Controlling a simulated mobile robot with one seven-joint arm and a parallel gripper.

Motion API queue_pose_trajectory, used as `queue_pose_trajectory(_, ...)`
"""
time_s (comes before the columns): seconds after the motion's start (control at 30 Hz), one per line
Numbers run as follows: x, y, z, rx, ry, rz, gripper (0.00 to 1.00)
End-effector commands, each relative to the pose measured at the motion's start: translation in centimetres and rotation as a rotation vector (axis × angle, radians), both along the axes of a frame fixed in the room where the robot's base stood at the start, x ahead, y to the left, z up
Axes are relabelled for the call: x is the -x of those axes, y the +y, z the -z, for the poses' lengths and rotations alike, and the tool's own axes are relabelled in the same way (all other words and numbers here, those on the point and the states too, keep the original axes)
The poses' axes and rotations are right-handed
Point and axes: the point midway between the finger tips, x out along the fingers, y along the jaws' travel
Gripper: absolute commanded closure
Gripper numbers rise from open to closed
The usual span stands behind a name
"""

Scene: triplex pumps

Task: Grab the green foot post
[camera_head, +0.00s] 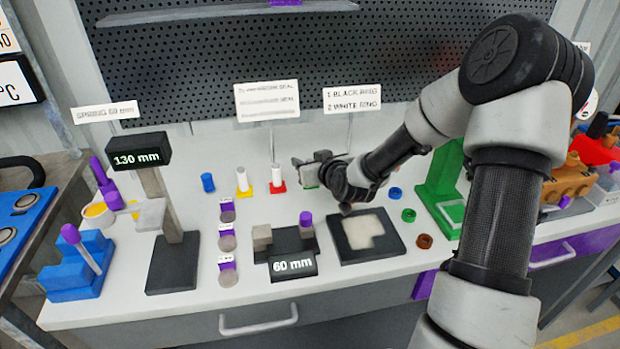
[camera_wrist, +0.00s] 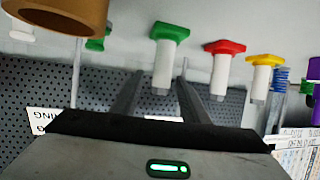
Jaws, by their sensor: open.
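The green foot post (camera_wrist: 165,55), a white post on a green base, appears upside down in the wrist view. Its white shaft lines up between the two fingertips of my gripper (camera_wrist: 161,70), with a gap visible on each side. My gripper is open. How deep the post sits between the fingers is hard to tell. In the head view my gripper (camera_head: 308,165) is low over the bench, right of the red foot post (camera_head: 277,180). It hides most of the green foot post there; only a small green sliver shows.
In the wrist view, the red foot post (camera_wrist: 222,62) and yellow foot post (camera_wrist: 263,75) stand beside the green one. The head view shows a blue cylinder (camera_head: 208,182), a black tray (camera_head: 395,240), coloured rings and a tall green stand (camera_head: 440,180).

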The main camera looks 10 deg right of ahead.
Motion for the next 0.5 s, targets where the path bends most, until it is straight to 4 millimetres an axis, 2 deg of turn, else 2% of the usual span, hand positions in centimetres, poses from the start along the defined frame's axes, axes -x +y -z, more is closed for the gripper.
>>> queue_pose_trajectory(0.03, -0.6, 0.3, 0.7, -0.003, 0.001, -0.001, 0.59)
queue_pose_trajectory(0.2, -2.2, 0.5, 1.1, -0.001, 0.000, -0.001, 0.59)
queue_pose_trajectory(0.43, -2.3, 0.5, 1.1, 0.000, 0.000, 0.000, 0.59)
queue_pose_trajectory(0.5, -2.3, 0.5, 1.1, 0.000, 0.000, 0.000, 0.69)
